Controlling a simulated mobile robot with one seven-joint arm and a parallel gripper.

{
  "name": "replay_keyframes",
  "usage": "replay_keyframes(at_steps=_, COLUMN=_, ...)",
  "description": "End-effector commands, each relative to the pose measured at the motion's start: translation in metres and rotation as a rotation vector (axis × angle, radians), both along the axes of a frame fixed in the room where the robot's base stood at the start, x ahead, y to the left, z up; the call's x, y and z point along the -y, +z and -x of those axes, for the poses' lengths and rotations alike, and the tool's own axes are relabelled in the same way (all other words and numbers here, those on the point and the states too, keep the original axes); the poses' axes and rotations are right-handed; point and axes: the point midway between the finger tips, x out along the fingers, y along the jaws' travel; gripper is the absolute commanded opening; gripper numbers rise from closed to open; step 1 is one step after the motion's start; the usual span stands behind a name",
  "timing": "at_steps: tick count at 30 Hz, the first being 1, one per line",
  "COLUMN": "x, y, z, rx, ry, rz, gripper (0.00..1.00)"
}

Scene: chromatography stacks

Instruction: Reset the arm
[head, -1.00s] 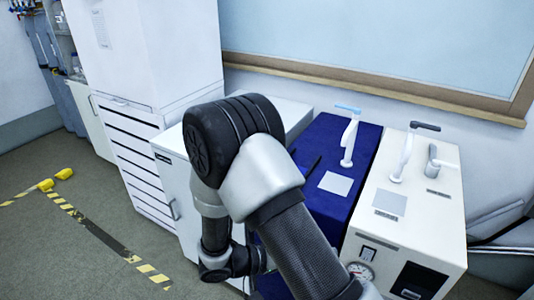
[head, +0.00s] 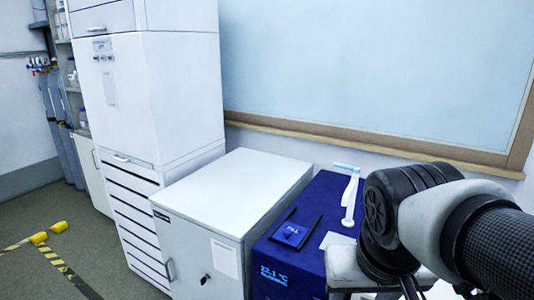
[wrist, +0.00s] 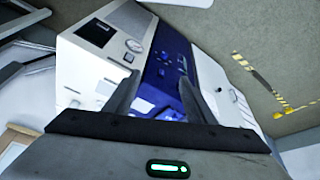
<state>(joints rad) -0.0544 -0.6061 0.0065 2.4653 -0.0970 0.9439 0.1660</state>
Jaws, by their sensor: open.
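My arm reaches in from the right edge of the head view, bent at a black and grey joint in front of the white instrument on the right. In the wrist view my gripper (wrist: 157,100) shows two dark fingers spread apart with nothing held between them. Beyond the fingers are the blue instrument (wrist: 165,68) and the white instrument (wrist: 105,45). In the head view the gripper itself cannot be made out clearly.
The blue instrument (head: 273,255) stands beside a grey-white cabinet (head: 205,240). A tall white stack (head: 175,90) stands behind on the left. A wooden-framed wall panel (head: 370,70) is at the back. Open floor with yellow-black tape (head: 75,283) lies at left.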

Motion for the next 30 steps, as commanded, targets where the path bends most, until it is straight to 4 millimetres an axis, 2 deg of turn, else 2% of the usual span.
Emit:
replay_keyframes(at_steps=5, x=-0.004, y=0.025, z=0.005, rx=0.148, ry=0.064, rz=-0.037, gripper=0.50)
replay_keyframes(at_steps=7, x=-0.005, y=0.049, z=0.004, rx=0.151, ry=0.073, rz=-0.038, gripper=0.50)
replay_keyframes(at_steps=14, x=-0.005, y=0.098, z=0.004, rx=0.147, ry=0.073, rz=-0.036, gripper=0.50)
replay_keyframes(at_steps=21, x=-0.004, y=0.161, z=0.004, rx=0.146, ry=0.073, rz=-0.036, gripper=0.50)
replay_keyframes(at_steps=25, x=-0.004, y=0.178, z=0.004, rx=0.145, ry=0.073, rz=-0.036, gripper=0.50)
replay_keyframes(at_steps=30, x=-0.004, y=0.179, z=0.005, rx=0.145, ry=0.073, rz=-0.036, gripper=0.50)
